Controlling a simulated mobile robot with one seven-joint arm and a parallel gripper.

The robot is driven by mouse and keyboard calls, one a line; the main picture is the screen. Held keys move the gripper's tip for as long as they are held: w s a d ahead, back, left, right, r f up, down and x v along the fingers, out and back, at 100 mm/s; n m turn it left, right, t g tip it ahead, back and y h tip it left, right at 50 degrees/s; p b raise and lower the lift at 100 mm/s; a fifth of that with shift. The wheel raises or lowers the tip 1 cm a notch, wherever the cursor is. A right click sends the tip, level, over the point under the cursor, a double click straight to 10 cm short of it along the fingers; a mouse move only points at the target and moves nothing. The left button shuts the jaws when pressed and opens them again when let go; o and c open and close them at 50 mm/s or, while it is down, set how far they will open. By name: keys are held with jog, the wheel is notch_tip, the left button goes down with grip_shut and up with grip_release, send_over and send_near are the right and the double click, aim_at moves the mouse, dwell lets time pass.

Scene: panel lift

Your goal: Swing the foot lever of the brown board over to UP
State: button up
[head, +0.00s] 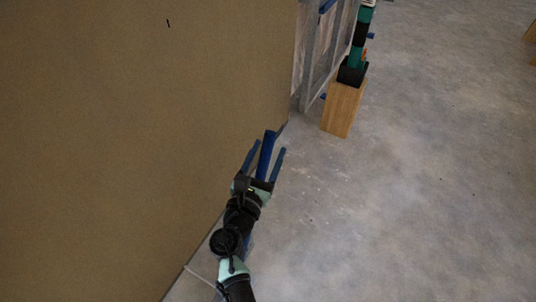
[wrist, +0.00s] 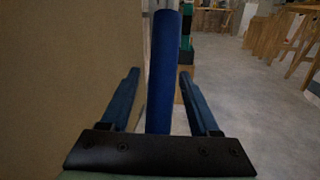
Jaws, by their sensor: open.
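The brown board (head: 130,130) stands upright and fills the left of the head view; it also fills the left of the wrist view (wrist: 60,65). The blue foot lever (head: 266,152) stands out by the board's lower edge. In the wrist view the lever (wrist: 163,70) rises between my two fingers, apart from both. My gripper (head: 265,150) is open around the lever, with one finger on each side. The left finger is close to the board. The lever's base is hidden behind my gripper, and no UP mark can be made out.
A wooden block (head: 342,108) with a teal and black tool (head: 354,65) on it stands beyond the lever. A grey metal frame (head: 320,50) is behind the board's edge. Wooden stools (wrist: 300,35) stand far right. The concrete floor (head: 420,190) to the right is clear.

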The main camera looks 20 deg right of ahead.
jog(key=shift+w+d, duration=0.15)
grip_shut()
dwell(1.4)
